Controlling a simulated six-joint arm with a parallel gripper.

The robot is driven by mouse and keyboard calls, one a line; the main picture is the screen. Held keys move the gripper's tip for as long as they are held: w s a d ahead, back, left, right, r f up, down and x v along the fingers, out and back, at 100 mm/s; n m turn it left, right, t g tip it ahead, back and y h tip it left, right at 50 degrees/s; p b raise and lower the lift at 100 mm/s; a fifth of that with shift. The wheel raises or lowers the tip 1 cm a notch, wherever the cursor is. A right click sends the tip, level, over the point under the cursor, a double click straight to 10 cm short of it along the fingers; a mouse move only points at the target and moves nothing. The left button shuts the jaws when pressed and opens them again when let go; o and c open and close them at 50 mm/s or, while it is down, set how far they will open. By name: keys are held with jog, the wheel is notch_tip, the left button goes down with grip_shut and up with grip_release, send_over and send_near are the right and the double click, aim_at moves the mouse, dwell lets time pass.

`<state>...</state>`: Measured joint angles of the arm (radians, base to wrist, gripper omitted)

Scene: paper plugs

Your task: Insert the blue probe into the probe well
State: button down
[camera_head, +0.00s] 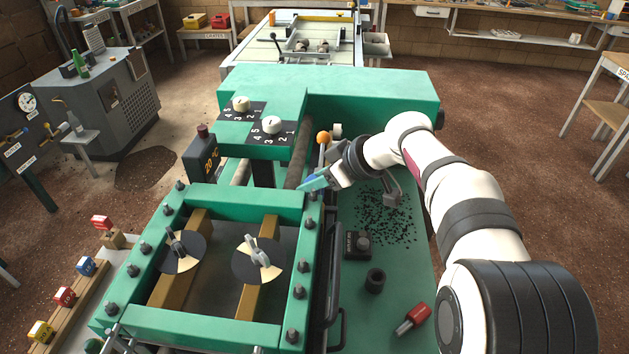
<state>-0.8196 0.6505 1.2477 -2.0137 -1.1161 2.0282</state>
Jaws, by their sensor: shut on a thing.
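My gripper (322,181) is near the middle of the view, above the right edge of the green frame. It is shut on a small blue piece, which I take to be the blue probe (311,185); it points left and the jaws hide part of it. I cannot make out its tip. A short black cylinder with an open top (375,281) stands on the green bench top at right, below and apart from my gripper. It may be the probe well, but I cannot tell for sure.
A black block with a knob (357,244) and a red-handled tool (413,318) are near the cylinder. Dark crumbs (385,215) are scattered behind. The green frame (309,250) has raised bolts. An orange-knobbed lever (323,138) stands close behind my gripper. Coloured blocks (86,265) line the left.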

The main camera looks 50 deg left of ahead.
jog(key=shift+f, duration=0.4)
dwell(0.6)
jog(key=shift+r, duration=0.1)
jog(key=shift+r, duration=0.3)
jog(key=shift+c, duration=2.1)
grip_release()
jog(key=shift+r, duration=2.8)
